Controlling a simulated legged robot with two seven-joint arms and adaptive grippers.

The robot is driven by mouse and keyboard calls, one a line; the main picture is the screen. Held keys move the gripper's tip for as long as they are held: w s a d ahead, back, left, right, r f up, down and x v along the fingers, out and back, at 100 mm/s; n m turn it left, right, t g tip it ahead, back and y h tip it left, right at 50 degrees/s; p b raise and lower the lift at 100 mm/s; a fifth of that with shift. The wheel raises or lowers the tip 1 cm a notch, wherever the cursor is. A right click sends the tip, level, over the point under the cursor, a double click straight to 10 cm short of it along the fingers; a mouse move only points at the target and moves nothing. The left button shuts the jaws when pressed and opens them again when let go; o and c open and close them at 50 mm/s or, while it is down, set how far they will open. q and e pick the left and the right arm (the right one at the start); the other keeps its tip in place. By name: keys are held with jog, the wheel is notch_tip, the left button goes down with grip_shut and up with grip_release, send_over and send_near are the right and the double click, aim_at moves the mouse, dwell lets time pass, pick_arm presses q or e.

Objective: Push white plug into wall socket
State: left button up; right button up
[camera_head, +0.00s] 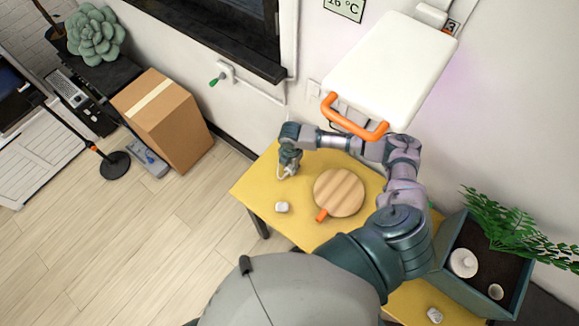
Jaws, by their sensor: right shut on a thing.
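My right gripper (286,174) points down over the left part of the yellow table. It is shut on a small pale thing, which I take to be the white plug; the fingers hide most of it. Small white plates (314,88), which look like the wall socket, are on the wall behind the table, left of the white panel. The gripper is below and in front of them, apart from the wall. My left gripper is not in view.
The yellow table (251,185) carries a round wooden board (340,193) and small white blocks (282,207) (434,315). A white panel with an orange handle (353,129) overhangs its back. A planter (460,222) stands right, a cardboard box (165,115) left.

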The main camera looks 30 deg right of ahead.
jog(key=shift+r, duration=0.25)
notch_tip(320, 180, up, 2)
jog(key=shift+w+a+r, duration=0.1)
jog(key=shift+a+r, duration=0.05)
jog(key=shift+s+a+r, duration=0.15)
jog(key=shift+a, duration=0.2)
jog(key=shift+s+a+r, duration=0.1)
jog(key=shift+a, duration=0.25)
jog(key=a, duration=0.2)
jog(key=s+a, duration=0.1)
jog(key=a, duration=0.1)
jog(key=s+a, duration=0.1)
jog(key=a, duration=0.1)
jog(key=shift+s+a+r, duration=0.25)
jog(key=shift+r, duration=0.1)
jog(key=s+a, duration=0.1)
jog(key=a, duration=0.3)
jog(key=s+a+b, duration=0.1)
jog(key=shift+s+a+r, duration=0.3)
jog(key=shift+a, duration=0.1)
jog(key=shift+s+a+r, duration=0.1)
jog(key=shift+s+a, duration=0.2)
jog(key=shift+a, duration=0.35)
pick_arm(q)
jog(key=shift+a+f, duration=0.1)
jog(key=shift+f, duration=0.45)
pick_arm(e)
jog(key=shift+a, duration=0.1)
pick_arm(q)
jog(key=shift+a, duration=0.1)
